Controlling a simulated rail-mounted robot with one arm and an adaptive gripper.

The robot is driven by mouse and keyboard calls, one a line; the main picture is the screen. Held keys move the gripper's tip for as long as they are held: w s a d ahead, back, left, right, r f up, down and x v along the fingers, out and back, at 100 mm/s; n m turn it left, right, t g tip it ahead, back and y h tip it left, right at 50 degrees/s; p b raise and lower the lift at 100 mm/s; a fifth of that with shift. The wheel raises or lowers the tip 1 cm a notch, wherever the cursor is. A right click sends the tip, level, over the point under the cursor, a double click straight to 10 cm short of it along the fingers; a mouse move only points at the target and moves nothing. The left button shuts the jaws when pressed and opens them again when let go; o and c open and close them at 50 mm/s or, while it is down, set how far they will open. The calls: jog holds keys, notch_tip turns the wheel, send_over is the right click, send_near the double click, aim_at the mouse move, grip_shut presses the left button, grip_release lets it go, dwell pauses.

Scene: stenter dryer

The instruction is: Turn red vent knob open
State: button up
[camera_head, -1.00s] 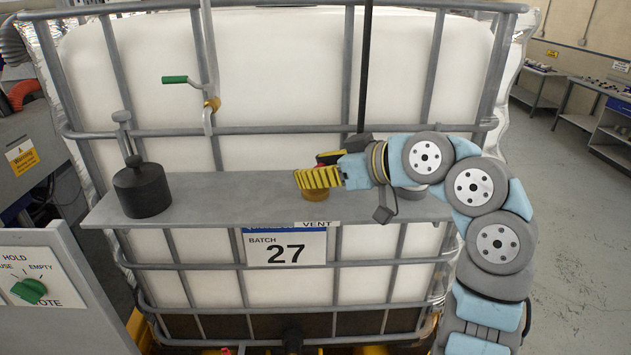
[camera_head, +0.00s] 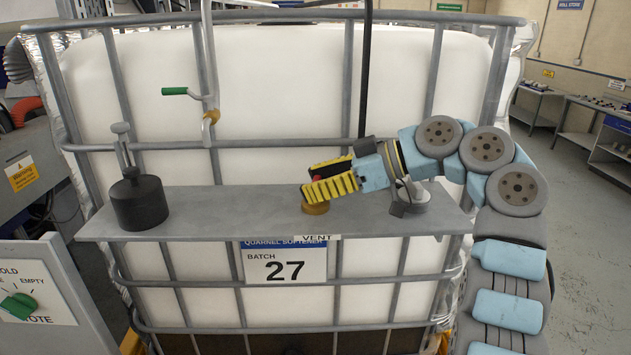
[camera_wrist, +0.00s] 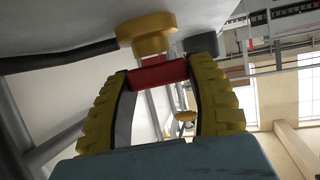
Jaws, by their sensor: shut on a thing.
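The red vent knob (camera_wrist: 158,74) is a short red bar on a round brass-yellow base. It lies between the two yellow ribbed fingers of my gripper (camera_wrist: 160,82) in the wrist view, near their tips. My gripper is shut on it. In the head view the brass base (camera_head: 316,208) sits on the grey shelf behind the VENT label (camera_head: 317,238). My gripper (camera_head: 312,181) reaches in from the right, just above the base. The fingers mostly hide the red bar there, so its angle is hard to read.
The grey shelf (camera_head: 240,210) crosses the caged white tank (camera_head: 280,90). A dark cylinder with a handle (camera_head: 138,203) stands at its left end. A green-handled lever (camera_head: 180,92) hangs behind. A panel with a green knob (camera_head: 20,304) is at lower left. The middle shelf is clear.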

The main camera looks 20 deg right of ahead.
jog(key=shift+n+g+y, duration=0.5)
jog(key=shift+n+g, duration=0.1)
jog(key=shift+n, duration=0.1)
dwell(0.4)
jog(key=o, duration=1.2)
jog(key=shift+f+m+t+h, duration=0.15)
jog(key=shift+m+t+h, duration=0.25)
jog(key=shift+m+t, duration=0.1)
jog(key=shift+m+t+h, duration=0.3)
jog(key=shift+m+t, duration=0.4)
jog(key=shift+m+t+h, duration=0.7)
jog(key=shift+m+h, duration=0.1)
jog(key=shift+m, duration=0.1)
jog(key=shift+r+m+t+h+p, duration=0.2)
jog(key=shift+m+t+h+p, duration=0.3)
jog(key=shift+m+h+p, duration=0.3)
jog(key=shift+p, duration=0.3)
